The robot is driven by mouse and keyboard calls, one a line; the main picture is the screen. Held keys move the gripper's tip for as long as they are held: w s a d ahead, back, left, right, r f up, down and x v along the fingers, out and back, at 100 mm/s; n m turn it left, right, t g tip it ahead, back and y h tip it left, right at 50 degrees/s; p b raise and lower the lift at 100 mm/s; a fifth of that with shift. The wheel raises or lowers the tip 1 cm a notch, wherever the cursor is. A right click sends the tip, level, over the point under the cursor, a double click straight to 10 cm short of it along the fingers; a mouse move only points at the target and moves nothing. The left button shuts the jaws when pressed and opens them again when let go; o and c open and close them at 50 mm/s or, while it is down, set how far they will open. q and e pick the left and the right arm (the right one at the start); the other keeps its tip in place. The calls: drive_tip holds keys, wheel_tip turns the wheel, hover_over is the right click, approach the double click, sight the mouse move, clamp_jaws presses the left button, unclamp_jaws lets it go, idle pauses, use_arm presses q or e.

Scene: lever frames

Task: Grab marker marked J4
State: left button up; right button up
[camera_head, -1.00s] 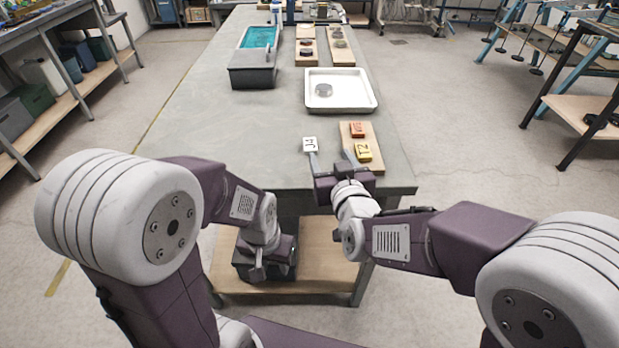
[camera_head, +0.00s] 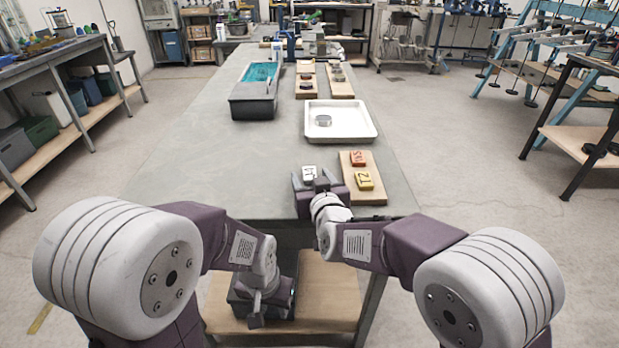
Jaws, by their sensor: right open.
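A small white marker (camera_head: 309,171) lies on the grey table, left of a wooden board. Its dark lettering is partly hidden now and could be J4. On the board are a red marker (camera_head: 357,159) with unclear lettering and a yellow marker (camera_head: 364,181) that seems to read TZ. My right gripper (camera_head: 311,179) is open at the white marker's near side. Its fingers overlap the marker's lower part in the picture; I cannot tell whether they touch it. My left gripper (camera_head: 256,316) hangs low in front of the table, over the lower shelf; its jaws are unclear.
The wooden board (camera_head: 376,198) is close beside my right gripper. A white tray (camera_head: 366,132) with a round metal piece lies beyond it. A dark bin (camera_head: 253,108) with a teal inside stands to the back left. The table's left half is clear.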

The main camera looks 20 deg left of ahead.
drive_tip(key=shift+w, duration=0.1)
drive_tip(key=shift+c, duration=0.6)
clamp_jaws()
drive_tip(key=shift+r, duration=0.15)
wheel_tip(320, 180, up, 5)
drive_tip(key=shift+w+f+p, duration=0.15)
drive_tip(key=shift+p, duration=1.1)
drive_tip(key=w+r+p, duration=0.4)
drive_tip(key=w+r, duration=0.2)
drive_tip(key=w, duration=0.5)
drive_tip(key=shift+w+a, duration=0.2)
drive_tip(key=shift+a, duration=0.1)
